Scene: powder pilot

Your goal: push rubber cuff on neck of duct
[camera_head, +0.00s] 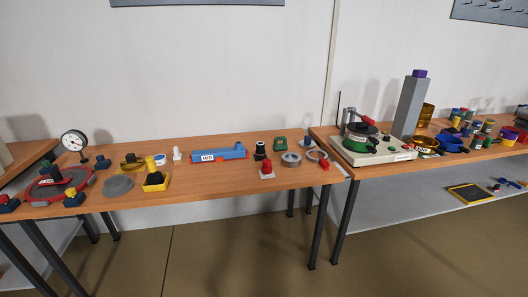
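A tall grey square column (409,108) stands on the right table, with a small purple piece (420,73) on its top end. It may be the duct, but the label is too small to tell. I cannot single out the rubber cuff for sure. A grey ring (291,159) lies flat near the right end of the left table, and another ring with a red part (324,165) lies beside it. Neither of my grippers is in view.
The right table holds a pale base with a green-and-black round device (359,137), then crowded coloured cups (452,145). The left table (215,179) holds a dial gauge (74,142), a blue-red box (219,153) and small parts. Its front middle is clear. A yellow-framed panel (470,194) lies on a lower shelf.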

